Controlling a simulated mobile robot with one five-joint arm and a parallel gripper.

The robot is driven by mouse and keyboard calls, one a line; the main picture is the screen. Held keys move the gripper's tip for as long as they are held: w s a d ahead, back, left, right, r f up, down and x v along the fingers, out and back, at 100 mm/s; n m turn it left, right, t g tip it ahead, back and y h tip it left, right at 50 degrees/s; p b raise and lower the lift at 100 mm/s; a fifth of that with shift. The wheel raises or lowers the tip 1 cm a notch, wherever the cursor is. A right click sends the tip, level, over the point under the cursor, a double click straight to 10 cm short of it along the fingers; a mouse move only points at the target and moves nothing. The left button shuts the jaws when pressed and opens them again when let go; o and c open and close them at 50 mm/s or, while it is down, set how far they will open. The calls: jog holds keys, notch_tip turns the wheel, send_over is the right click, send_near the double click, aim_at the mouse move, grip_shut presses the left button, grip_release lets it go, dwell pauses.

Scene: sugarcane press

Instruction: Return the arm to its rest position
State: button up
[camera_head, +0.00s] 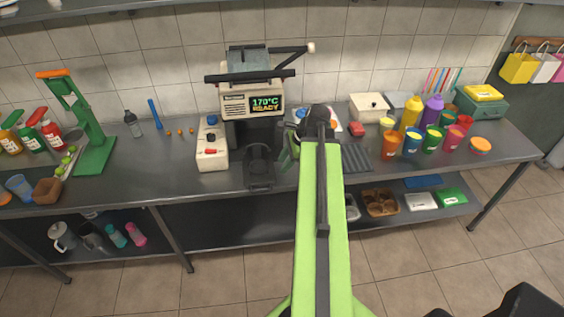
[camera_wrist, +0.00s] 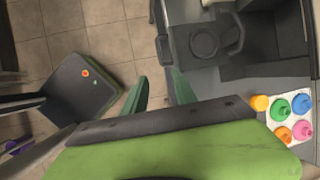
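My arm stretches forward over the counter (camera_head: 400,172) in the head view. My gripper (camera_head: 288,150) is at its far end, just right of the machine's black holder, and is partly hidden by the arm. In the wrist view my gripper (camera_wrist: 160,88) shows two green fingers with a gap between them. It looks open, and I see nothing held between them. The machine with the "170°C READY" display (camera_head: 264,104) stands behind and left of the gripper. Its black round holder (camera_head: 258,165) is close to the fingers; I cannot tell whether they touch.
Several coloured cups (camera_head: 411,142) and bottles stand to the right. A green press (camera_head: 92,140) stands at the left. The floor (camera_head: 420,262) before the counter is clear.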

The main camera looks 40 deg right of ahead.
jog(key=shift+w+a, duration=0.1)
jog(key=w+a+f+n+b, duration=0.1)
jog(key=w+a, duration=0.2)
jog(key=a, duration=0.3)
jog(key=w+a+n, duration=0.2)
jog(key=w+a, duration=0.2)
jog(key=a, duration=0.2)
jog(key=a+f+n+g+h+b, duration=0.1)
jog(key=a+f+n+g, duration=0.1)
jog(key=a+n, duration=0.8)
jog(key=a+f+n+g+h+b, duration=0.1)
jog(key=a+f+n+g, duration=0.1)
jog(key=a+n, duration=0.9)
jog(key=shift+a+h, duration=0.4)
jog(key=shift+a, duration=0.9)
